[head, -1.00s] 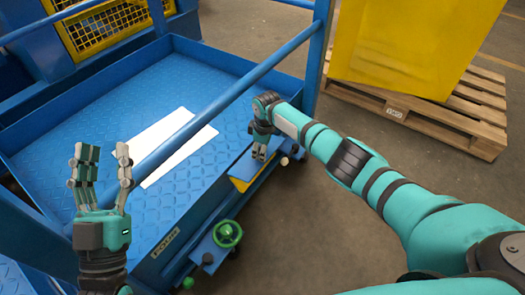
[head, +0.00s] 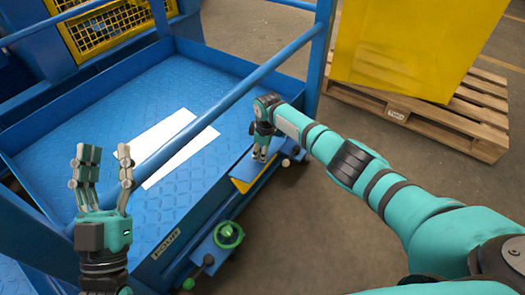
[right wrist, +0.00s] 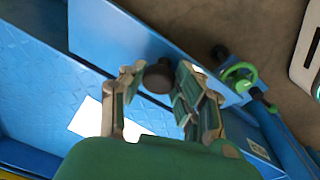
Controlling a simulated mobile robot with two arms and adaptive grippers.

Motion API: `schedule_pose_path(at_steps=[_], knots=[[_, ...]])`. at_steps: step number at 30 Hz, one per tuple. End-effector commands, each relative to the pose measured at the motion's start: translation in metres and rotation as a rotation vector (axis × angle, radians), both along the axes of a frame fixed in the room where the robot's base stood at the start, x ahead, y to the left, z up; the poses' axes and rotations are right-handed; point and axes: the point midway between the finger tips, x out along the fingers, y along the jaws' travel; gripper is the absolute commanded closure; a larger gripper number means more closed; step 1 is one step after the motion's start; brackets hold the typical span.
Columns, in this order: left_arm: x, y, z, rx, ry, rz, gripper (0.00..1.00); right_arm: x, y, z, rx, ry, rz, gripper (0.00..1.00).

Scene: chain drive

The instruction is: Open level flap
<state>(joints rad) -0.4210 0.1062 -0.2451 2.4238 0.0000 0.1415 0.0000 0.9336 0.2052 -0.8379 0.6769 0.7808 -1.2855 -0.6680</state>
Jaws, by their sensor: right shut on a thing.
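The flap (head: 243,167) is a blue plate with a yellow strip under it, at the right edge of the blue platform. In the head view my right gripper (head: 261,154) points down at the flap's far end. In the right wrist view my right gripper (right wrist: 160,78) has its fingers on either side of a dark round knob (right wrist: 158,77) and is shut on it. The knob is hidden in the head view. My left gripper (head: 102,178) is open and empty, fingers up, above the platform's left part.
The blue platform (head: 195,95) has a patterned floor with a white sheet (head: 170,150) on it. A blue rail (head: 235,90) crosses above it. A green handwheel (head: 228,234) sits below the flap. A yellow box (head: 400,45) and wooden pallet (head: 470,130) stand at the right.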

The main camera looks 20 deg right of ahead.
Motion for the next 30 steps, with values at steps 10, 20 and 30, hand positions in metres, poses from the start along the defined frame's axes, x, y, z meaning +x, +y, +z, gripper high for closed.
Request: schedule_pose_path(at_steps=[10, 20, 30], knots=[[0.0, 0.0, 0.0, 0.0, 0.0, 0.0, 0.6, 0.009, 0.007, 0.007, 0.014, -0.036, 0.007, 0.46], [0.0, 0.0, 0.001, -0.001, -0.003, 0.0, 0.6, 0.007, 0.005, 0.021, 0.013, -0.035, 0.006, 0.46], [0.0, 0.0, 0.001, 0.0, -0.001, 0.0, 0.6, 0.002, 0.004, 0.073, 0.014, -0.036, 0.009, 0.46]])
